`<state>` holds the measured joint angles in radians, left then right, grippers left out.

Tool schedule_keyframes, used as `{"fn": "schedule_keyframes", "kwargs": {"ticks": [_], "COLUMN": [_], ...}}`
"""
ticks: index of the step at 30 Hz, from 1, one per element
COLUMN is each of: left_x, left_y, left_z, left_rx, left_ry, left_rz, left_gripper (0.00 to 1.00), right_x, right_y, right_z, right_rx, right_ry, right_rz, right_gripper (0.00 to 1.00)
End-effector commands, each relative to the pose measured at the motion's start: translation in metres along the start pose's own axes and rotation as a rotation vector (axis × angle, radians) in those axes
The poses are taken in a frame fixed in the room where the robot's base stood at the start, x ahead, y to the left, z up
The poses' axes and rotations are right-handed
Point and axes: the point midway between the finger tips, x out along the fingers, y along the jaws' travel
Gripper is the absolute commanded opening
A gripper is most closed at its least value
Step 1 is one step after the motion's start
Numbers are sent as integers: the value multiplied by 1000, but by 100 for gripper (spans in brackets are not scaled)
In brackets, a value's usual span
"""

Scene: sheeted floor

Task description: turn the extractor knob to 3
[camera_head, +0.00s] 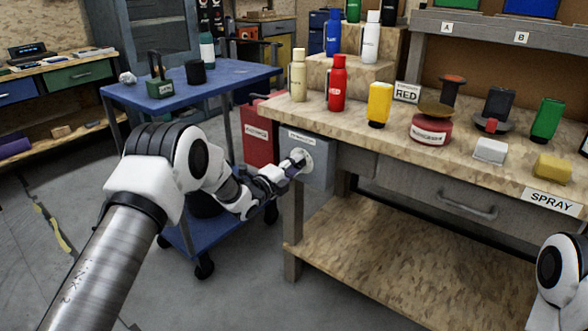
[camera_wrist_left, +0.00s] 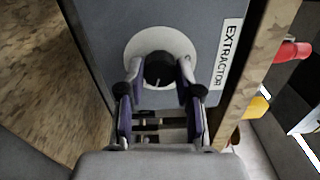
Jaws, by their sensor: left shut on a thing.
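The extractor knob (camera_wrist_left: 158,70) is a black round knob with a light pointer line, set on a pale round dial on the grey extractor box (camera_wrist_left: 97,35). In the head view the dial (camera_head: 303,160) shows at the side of the extractor box (camera_head: 322,160), beside the workbench's front left leg. My left gripper (camera_wrist_left: 160,85) has a finger on each side of the knob and is shut on it. In the head view my left gripper (camera_head: 290,168) reaches the dial from the left. The dial's numbers cannot be read. My right gripper is out of view; only part of that arm shows at lower right.
The workbench top (camera_head: 350,125) carries several bottles, cans and blocks above the box. A blue trolley (camera_head: 225,80) stands close behind my left arm. The bench's lower shelf (camera_head: 400,245) is bare.

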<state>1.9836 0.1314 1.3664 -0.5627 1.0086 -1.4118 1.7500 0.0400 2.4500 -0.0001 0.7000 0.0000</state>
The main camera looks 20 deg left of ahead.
Motion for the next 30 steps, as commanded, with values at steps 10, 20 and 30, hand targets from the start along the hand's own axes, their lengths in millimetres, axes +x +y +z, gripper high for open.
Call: {"fn": "schedule_keyframes", "kwargs": {"ticks": [10, 20, 30], "left_x": [0, 0, 0], "left_y": [2, 2, 2], "left_z": [0, 0, 0], "left_rx": [173, 209, 209], "left_ry": [1, 1, 1], "left_rz": [4, 4, 4], "left_gripper": [0, 0, 60], "right_x": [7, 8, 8], "right_y": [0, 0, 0], "right_z": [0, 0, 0], "right_rx": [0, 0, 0], "right_ry": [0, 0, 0], "right_rz": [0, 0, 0], "right_gripper": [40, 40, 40]}}
